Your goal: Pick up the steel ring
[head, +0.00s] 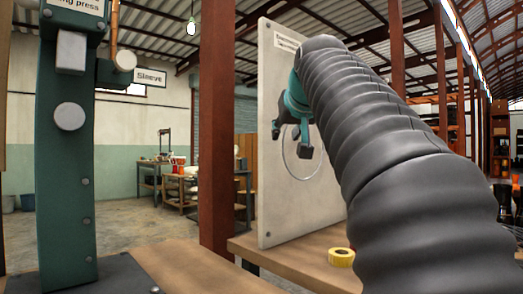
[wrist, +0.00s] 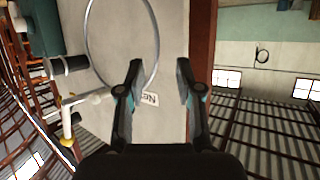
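The steel ring (head: 303,180) is a thin, large hoop against the pale upright board (head: 272,200) in the head view. In the wrist view the ring (wrist: 157,48) fills the upper left, and its near right side passes close to the left fingertip. My gripper (head: 291,141) is in front of the board by the ring's upper part. I cannot tell whether a finger touches the ring. What supports the ring is not clear.
The board stands on a wooden bench (head: 285,262) with a yellow roll (head: 341,257) on it. In the wrist view a dark peg (wrist: 68,65) and pale fittings (wrist: 80,99) stick out beside the ring. A green press (head: 66,150) stands at the left.

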